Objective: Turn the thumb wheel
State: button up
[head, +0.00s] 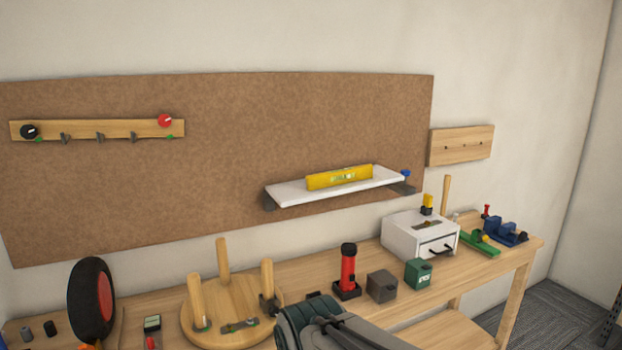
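No part is clearly marked as the thumb wheel, and I cannot tell which one it is. A black round knob (29,131) and a red round knob (165,121), each with a white mark, sit on a wooden rail on the brown board. A small blue knob (406,173) is at the right end of the white shelf. A large black wheel with a red hub (91,300) stands upright at the bench's left. Dark parts of my arm rise at the bottom middle, in front of the bench. My gripper's fingers do not show.
The wooden bench (390,311) holds a round board with upright pegs (243,311), a red torch (348,270), grey and green boxes, a white drawer box (405,237) and a blue vise (506,232). A yellow level (318,182) lies on the shelf (288,194).

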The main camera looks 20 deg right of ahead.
aim_at(406, 173)
jog(key=z, duration=0.3)
jog(key=k, duration=0.4)
jog(key=z, duration=1.7)
jog(key=i, duration=1.2)
jog(key=u, duration=0.65)
jog(key=i, duration=0.9)
jog(key=u, duration=0.75)
